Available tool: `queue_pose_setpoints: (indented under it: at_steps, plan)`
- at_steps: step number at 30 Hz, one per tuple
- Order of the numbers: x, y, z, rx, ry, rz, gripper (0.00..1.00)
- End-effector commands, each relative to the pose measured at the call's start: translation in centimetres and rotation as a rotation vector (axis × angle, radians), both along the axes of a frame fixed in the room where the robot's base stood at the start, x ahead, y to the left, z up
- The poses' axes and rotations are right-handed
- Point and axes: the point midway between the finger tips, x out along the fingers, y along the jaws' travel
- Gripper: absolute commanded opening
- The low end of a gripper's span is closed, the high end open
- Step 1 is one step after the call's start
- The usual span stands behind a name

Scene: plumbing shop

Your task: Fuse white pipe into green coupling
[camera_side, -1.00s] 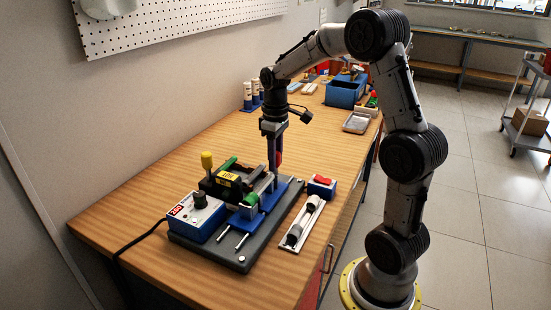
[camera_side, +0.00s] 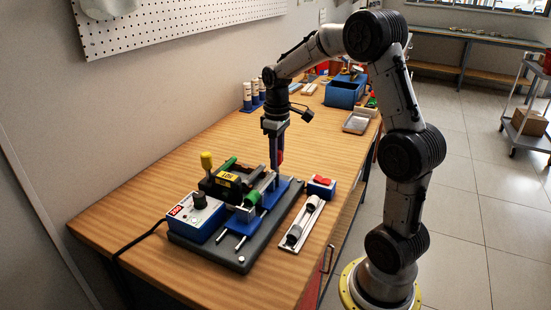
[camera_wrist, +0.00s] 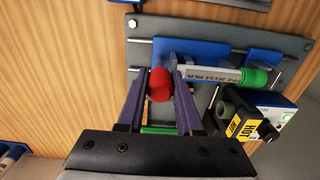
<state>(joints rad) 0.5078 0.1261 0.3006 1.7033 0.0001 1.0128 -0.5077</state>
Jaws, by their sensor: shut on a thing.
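The white pipe (camera_wrist: 208,73) lies along the fusion jig in the wrist view, with printed markings on it. Its right end meets the green coupling (camera_wrist: 257,78); how deep it sits inside, I cannot tell. In the side view the coupling (camera_side: 252,198) sits at the near end of the jig. My gripper (camera_wrist: 160,82) is shut on a red knob (camera_wrist: 160,85) at the jig's other end, beside the pipe's left end. In the side view my gripper (camera_side: 277,160) points down at the jig's far end. The black heater (camera_wrist: 238,118) with a yellow HOT label stands beside the pipe and coupling.
A blue and white control box (camera_side: 195,215) stands left of the jig, with a cable. A tray with grey and white parts (camera_side: 300,226) and a small box with a red top (camera_side: 321,187) lie to the right. Bare table (camera_side: 210,140) lies behind the jig.

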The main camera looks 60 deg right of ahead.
Motion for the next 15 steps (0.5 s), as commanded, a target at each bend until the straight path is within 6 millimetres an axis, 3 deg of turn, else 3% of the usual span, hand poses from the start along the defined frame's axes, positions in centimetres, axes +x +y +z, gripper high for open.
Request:
queue_pose_setpoints:
  at_steps: [15]
  plan:
    - [0.1,-2.5,0.1,-0.003,-0.005,-0.001,0.04]
